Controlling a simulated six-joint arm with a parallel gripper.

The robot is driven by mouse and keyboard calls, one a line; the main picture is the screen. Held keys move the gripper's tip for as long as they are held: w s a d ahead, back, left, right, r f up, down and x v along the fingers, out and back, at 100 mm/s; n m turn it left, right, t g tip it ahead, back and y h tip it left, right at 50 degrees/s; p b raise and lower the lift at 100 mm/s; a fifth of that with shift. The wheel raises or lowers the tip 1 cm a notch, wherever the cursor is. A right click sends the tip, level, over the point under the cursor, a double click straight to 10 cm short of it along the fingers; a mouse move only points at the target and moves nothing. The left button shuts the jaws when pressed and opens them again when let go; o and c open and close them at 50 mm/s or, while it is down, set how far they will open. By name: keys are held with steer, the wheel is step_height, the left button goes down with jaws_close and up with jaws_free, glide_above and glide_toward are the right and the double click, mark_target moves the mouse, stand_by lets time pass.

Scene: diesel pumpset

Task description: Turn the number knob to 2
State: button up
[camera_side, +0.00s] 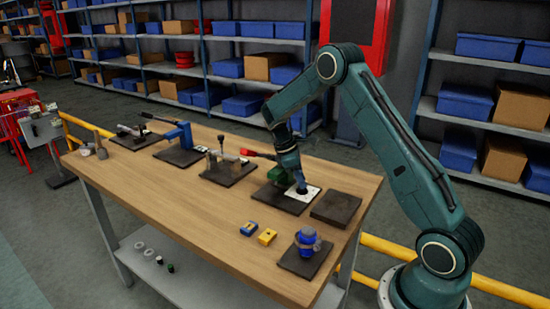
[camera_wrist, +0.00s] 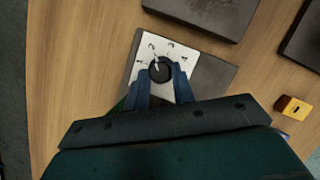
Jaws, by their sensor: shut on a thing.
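The number knob (camera_wrist: 160,68) is a round black knob with a light pointer mark, set on a white plate (camera_wrist: 140,56) with dark numerals around it. In the wrist view the pointer points up and slightly left; the numerals are too small to read surely. My gripper (camera_wrist: 161,78) is over the plate with its two blue fingers on either side of the knob, shut on it. In the side view my gripper (camera_side: 300,187) reaches down to the white plate (camera_side: 306,194), which lies on a dark base (camera_side: 283,201). The knob is mostly hidden there.
A bare dark block (camera_side: 333,208) lies right of the plate. A blue device (camera_side: 307,240) on a dark base and small blue (camera_side: 249,228) and yellow (camera_side: 267,237) blocks are nearer. Several lever fixtures stand left on the wooden table (camera_side: 190,215). The table's front left is clear.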

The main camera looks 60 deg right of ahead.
steer(key=o, duration=1)
steer(key=v, duration=1.3)
steer(key=shift+r, duration=0.3)
steer(key=shift+w+a, duration=0.1)
steer(key=shift+r, duration=0.2)
